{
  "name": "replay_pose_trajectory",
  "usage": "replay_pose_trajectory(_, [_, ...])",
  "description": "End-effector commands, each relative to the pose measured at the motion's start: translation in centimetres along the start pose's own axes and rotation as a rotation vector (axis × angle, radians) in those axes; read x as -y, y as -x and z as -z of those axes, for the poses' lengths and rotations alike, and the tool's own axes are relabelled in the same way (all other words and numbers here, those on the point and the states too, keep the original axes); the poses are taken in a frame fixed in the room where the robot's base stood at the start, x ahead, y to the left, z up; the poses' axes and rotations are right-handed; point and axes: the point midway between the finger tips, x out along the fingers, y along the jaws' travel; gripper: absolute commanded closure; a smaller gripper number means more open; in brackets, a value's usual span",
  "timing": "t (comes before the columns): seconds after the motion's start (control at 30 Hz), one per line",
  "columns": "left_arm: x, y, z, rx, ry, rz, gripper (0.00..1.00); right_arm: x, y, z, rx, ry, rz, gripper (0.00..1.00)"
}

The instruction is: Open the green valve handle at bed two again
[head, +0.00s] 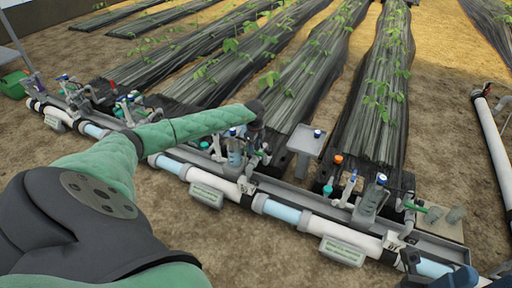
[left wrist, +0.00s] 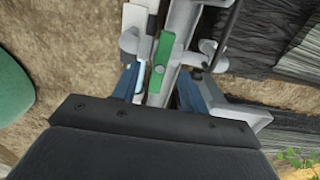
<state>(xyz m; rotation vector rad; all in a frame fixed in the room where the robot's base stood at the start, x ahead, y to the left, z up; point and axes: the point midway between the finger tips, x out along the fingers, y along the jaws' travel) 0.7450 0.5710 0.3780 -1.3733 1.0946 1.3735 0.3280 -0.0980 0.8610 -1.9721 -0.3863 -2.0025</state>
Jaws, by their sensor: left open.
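A green bar-shaped valve handle (left wrist: 162,62) shows in the left wrist view, between and a little ahead of my open blue fingertips. It lies roughly along the grey pipe or rail under it. My left gripper (left wrist: 158,88) has one finger on each side of the handle line, with no clear contact. In the head view, my left gripper (head: 250,135) is over the valve group in the middle of the manifold. My green-sleeved arm and the gripper hide much of that group, and the handle is hard to make out there. No bed number is readable.
A white and light-blue pipe (head: 235,190) runs diagonally along the grey rail. Other valve groups stand at left (head: 128,108) and right (head: 370,195). A small grey post-top plate (head: 307,140) stands close right of my gripper. Dark-covered beds (head: 385,60) lie behind; bare soil is in front.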

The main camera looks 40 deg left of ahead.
Motion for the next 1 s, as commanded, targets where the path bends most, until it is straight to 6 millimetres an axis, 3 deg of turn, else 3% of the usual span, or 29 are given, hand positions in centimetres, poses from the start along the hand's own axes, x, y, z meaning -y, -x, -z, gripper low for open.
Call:
replay_pose_trajectory(0.27, [0.0, -0.5, 0.0, 0.000, 0.000, 0.000, 0.56, 0.0, 0.1, 0.0, -0.002, 0.001, -0.005, 0.64])
replay_pose_trajectory(1.0, [0.0, -4.4, 0.1, 0.000, -0.001, 0.001, 0.56, -0.1, 1.2, 0.0, 0.003, 0.000, 0.004, 0.64])
